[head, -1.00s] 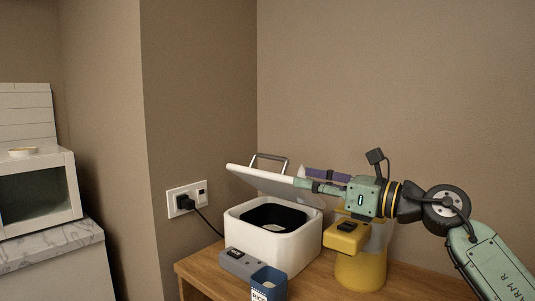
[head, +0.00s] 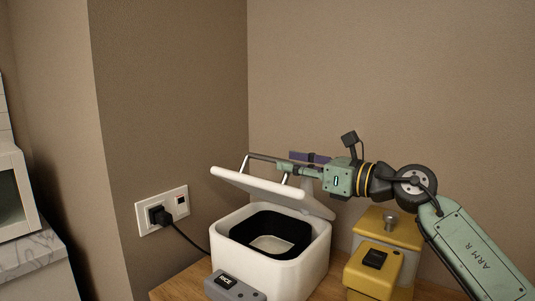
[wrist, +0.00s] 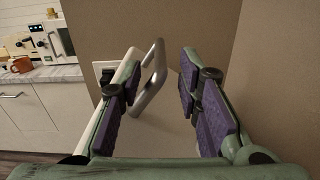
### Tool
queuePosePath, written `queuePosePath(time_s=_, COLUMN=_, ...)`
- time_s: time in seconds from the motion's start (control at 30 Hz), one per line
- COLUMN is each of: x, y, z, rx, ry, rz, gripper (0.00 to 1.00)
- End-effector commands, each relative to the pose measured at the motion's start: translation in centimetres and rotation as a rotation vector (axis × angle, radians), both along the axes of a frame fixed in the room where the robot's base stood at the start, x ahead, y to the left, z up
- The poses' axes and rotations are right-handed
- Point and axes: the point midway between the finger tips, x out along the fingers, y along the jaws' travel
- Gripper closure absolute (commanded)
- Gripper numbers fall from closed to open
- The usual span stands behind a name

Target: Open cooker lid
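The white cooker (head: 285,262) stands on the wooden top, with a dark inner pot (head: 245,232) visible inside. Its white lid (head: 255,186) is tilted up, high at the left and low at the right, where it meets the body. A metal bar handle (head: 262,158) stands on the lid's upper face. My gripper (head: 289,161) is above the lid beside the handle, pointing left. In the wrist view, my gripper (wrist: 160,62) has its purple-padded fingers apart. The handle (wrist: 151,85) shows between them, nearer the left finger; contact is unclear.
A yellow appliance (head: 372,272) stands close to the cooker's right, below my arm. A grey part (head: 232,287) sits at the cooker's front. A black plug and cord lead from the wall socket (head: 150,208). Walls close off the back and left; a counter (head: 28,262) stands far left.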

Motion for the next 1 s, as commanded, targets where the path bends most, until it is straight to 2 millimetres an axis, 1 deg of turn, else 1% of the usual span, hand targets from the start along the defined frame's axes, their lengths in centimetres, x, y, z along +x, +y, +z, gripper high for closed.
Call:
queuePosePath(time_s=0.03, x=0.6, y=1.1, z=0.4, rx=-0.002, ry=0.002, rz=0.004, gripper=0.69)
queuePosePath(time_s=0.2, x=2.4, y=3.6, z=0.4, rx=-0.001, ry=0.002, rz=0.003, gripper=0.69)
queuePosePath(time_s=0.4, x=3.8, y=5.3, z=0.2, rx=-0.002, ry=0.001, rz=0.002, gripper=0.69)
queuePosePath(time_s=0.53, x=4.1, y=5.7, z=0.0, rx=-0.001, ry=0.001, rz=0.000, gripper=0.69)
queuePosePath(time_s=0.77, x=4.1, y=5.7, z=0.0, rx=0.000, ry=0.000, rz=0.000, gripper=0.69)
queuePosePath(time_s=1.0, x=4.1, y=5.7, z=0.0, rx=0.000, ry=0.000, rz=0.000, gripper=0.84)
